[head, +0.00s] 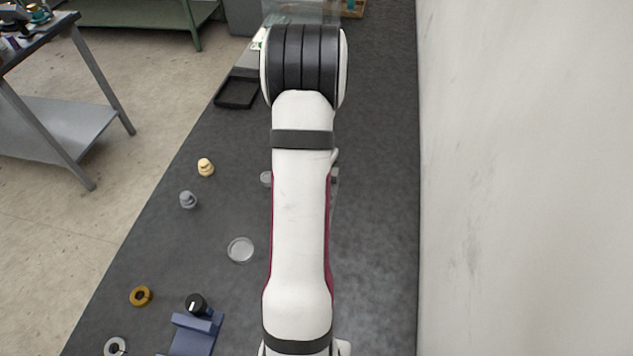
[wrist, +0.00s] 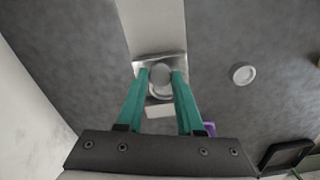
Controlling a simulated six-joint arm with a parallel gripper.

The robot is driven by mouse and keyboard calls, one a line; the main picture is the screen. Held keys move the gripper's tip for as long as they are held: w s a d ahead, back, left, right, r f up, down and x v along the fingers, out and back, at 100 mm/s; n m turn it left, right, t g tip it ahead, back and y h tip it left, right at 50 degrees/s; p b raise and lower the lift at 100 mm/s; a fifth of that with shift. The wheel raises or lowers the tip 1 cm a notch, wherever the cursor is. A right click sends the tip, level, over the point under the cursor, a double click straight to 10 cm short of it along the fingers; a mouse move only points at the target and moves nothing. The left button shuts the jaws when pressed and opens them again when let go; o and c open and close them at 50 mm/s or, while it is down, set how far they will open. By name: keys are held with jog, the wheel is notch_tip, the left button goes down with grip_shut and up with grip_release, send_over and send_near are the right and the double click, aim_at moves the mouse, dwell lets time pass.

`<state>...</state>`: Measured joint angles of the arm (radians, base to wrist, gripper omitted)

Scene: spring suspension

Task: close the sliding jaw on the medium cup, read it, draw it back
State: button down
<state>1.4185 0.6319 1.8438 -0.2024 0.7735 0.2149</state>
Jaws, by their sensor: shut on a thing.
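In the wrist view my gripper (wrist: 161,76) has two teal fingers shut on a grey round piece (wrist: 160,73). This piece stands at a silver metal block (wrist: 143,67) at the end of a pale flat bar (wrist: 155,25). I cannot tell whether the held piece is the medium cup or part of the sliding jaw. A small pale block (wrist: 160,111) lies between the fingers, nearer the palm. A round light-grey cup-like piece (wrist: 243,73) stands apart to the right. In the head view my arm hides the gripper and the measuring device.
A black tray (head: 237,92) is further back. A wall (head: 520,180) bounds the right.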

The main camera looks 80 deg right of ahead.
dwell(0.9)
jog(key=shift+a, duration=2.75)
jog(key=c, duration=0.5)
grip_release()
jog(key=shift+c, duration=0.2)
notch_tip(320, 180, up, 16)
jog(key=shift+w+f, duration=0.1)
